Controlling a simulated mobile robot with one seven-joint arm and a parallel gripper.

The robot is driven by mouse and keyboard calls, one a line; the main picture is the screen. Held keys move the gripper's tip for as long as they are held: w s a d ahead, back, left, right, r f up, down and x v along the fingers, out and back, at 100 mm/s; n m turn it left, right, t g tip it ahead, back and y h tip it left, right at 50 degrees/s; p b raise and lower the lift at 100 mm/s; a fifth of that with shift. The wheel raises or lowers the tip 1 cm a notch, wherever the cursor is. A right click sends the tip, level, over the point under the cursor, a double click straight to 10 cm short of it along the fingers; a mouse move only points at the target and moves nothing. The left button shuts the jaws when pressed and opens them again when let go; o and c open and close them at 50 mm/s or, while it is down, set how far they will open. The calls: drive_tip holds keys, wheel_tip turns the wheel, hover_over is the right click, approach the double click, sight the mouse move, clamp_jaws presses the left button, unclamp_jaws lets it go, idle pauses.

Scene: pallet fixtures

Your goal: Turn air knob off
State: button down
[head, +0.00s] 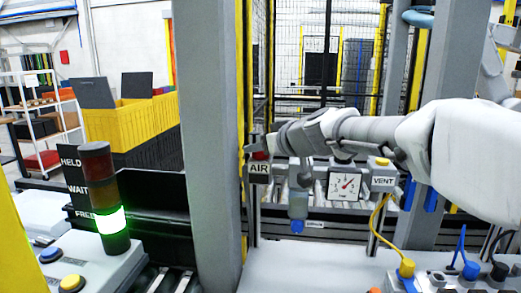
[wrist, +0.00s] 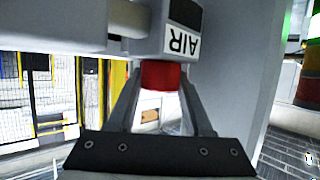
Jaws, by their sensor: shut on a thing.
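The red air knob (wrist: 162,75) sits just beside the AIR label (wrist: 182,42), which looks upside down in the wrist view. My gripper (wrist: 161,84) has one finger on each side of the knob and is shut on it. In the head view the AIR label (head: 259,169) is on a post beside the grey column, and a little red of the knob (head: 260,155) shows above it. My arm reaches in from the right, and my gripper hides part of the knob. The knob's turn position cannot be told.
A pressure gauge (head: 344,185) and a VENT box (head: 382,181) with a yellow button stand to the right. A grey column (head: 212,130) stands close to the left. A signal tower (head: 108,200) glows green at FREE. Cables and plugs (head: 406,268) sit at the front right.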

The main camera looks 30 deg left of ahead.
drive_tip(key=shift+r+m+t+h+p, duration=0.35)
drive_tip(key=shift+m+t+h+p, duration=0.45)
drive_tip(key=shift+p, duration=1.3)
drive_tip(key=m+t+p, duration=0.1)
drive_tip(key=p, duration=0.3)
drive_tip(key=shift+s+a+r+h, duration=0.1)
drive_tip(key=shift+s+a+h, duration=0.05)
drive_tip(key=shift+h, duration=0.25)
drive_tip(key=m+t+h+p, duration=0.1)
drive_tip(key=p, duration=0.4)
drive_tip(key=shift+m+p, duration=0.3)
drive_tip(key=shift+m, duration=0.1)
drive_tip(key=m+t+h+p, duration=0.1)
drive_tip(key=m+h+p, duration=0.1)
drive_tip(key=p, duration=0.5)
drive_tip(key=shift+f+h, duration=0.2)
drive_tip(key=shift+h, duration=0.2)
drive_tip(key=shift+m+p, duration=0.3)
drive_tip(key=shift+p, duration=0.3)
drive_tip(key=shift+d+f+m+t+h+p, duration=0.25)
drive_tip(key=shift+m+t+h+p, duration=0.25)
drive_tip(key=shift+p, duration=0.4)
drive_tip(key=shift+c, duration=1.5)
unclamp_jaws()
